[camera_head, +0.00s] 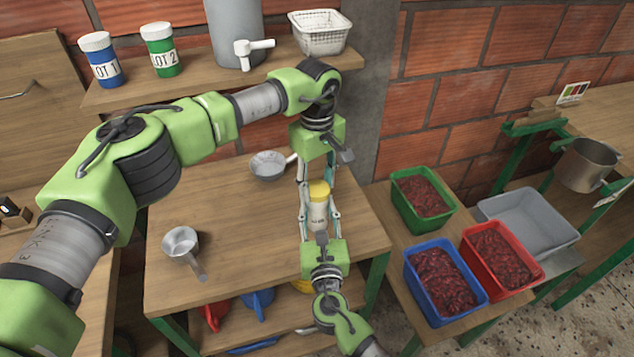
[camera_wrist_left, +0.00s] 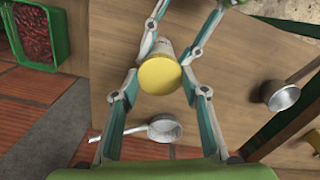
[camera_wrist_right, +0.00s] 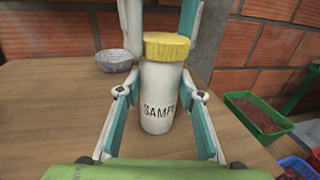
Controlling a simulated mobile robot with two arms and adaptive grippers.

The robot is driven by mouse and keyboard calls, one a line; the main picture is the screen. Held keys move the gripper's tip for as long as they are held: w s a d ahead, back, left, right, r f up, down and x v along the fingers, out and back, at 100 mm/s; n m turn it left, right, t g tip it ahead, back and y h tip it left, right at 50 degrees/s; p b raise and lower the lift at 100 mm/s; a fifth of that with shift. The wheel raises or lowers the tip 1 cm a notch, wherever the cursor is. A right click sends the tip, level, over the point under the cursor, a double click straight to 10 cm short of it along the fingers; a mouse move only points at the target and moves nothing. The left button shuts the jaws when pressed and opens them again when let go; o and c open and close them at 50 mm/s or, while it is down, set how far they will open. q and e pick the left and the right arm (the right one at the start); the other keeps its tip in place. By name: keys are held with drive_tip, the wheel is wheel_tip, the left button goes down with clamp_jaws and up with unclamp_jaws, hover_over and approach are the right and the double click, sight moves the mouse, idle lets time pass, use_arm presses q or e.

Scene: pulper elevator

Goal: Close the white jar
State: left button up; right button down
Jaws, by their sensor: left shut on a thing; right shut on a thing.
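The white jar (camera_head: 318,214) stands upright on the wooden table near its right side, with "SAMP" lettering visible in the right wrist view (camera_wrist_right: 158,100). A yellow lid (camera_head: 319,188) sits level on its top; I cannot tell how tightly it is seated. My left gripper (camera_head: 318,182) reaches down from above and is shut on the lid, one finger at each side, as the left wrist view shows (camera_wrist_left: 160,76). My right gripper (camera_head: 319,212) comes from the front and is shut on the jar's body.
A metal scoop (camera_head: 181,243) and a metal pan (camera_head: 268,165) lie on the table. A shelf behind holds a blue jar (camera_head: 103,66), a green jar (camera_head: 161,55) and a white basket (camera_head: 320,36). Green (camera_head: 450,216), blue (camera_head: 412,285) and red (camera_head: 531,277) crates stand to the right.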

use_arm(q)
drive_tip(key=m, duration=1.5)
drive_tip(key=o, duration=0.7)
drive_tip(key=shift+c, duration=0.2)
